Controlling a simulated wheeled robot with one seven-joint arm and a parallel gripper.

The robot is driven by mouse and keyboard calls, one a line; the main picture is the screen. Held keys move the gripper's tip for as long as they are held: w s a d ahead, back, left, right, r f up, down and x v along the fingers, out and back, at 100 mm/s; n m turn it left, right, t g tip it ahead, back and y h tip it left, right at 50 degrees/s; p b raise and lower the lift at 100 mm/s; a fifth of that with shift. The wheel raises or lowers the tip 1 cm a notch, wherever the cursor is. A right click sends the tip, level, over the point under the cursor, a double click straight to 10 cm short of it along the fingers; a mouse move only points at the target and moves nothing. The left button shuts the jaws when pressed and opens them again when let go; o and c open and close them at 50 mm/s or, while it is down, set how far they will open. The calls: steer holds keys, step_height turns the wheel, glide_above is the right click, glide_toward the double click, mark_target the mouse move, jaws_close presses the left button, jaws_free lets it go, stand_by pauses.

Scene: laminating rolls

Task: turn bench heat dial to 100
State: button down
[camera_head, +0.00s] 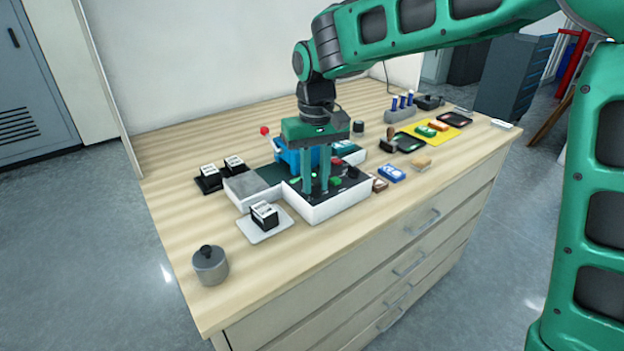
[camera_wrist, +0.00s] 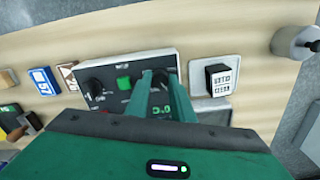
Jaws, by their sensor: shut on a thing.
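The bench control box (camera_head: 338,205) is white with a dark top panel, and it stands near the front of the wooden bench. In the wrist view, its panel (camera_wrist: 112,105) carries a black dial (camera_wrist: 93,87) at the left, a green button (camera_wrist: 124,83) and a second dial (camera_wrist: 160,77) at the right. My gripper (camera_head: 316,190) points down over the panel. In the wrist view, my gripper (camera_wrist: 161,76) has its two green fingers closed around the right-hand dial, which they partly hide. A green display (camera_wrist: 160,110) with a degree sign shows between the fingers; its full reading is hidden.
A white plate with a black-and-white block (camera_head: 264,216) is close to the box's left side. A grey lidded pot (camera_head: 210,265) stands at the front left corner. Blue and brown blocks (camera_head: 391,174) lie to the right. The bench front left is mostly clear.

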steer(key=shift+m, duration=0.4)
steer(key=m, duration=1)
steer(key=shift+m, duration=0.3)
stand_by(0.3)
steer(key=c, duration=1.5)
jaws_free()
steer(key=shift+c, duration=0.2)
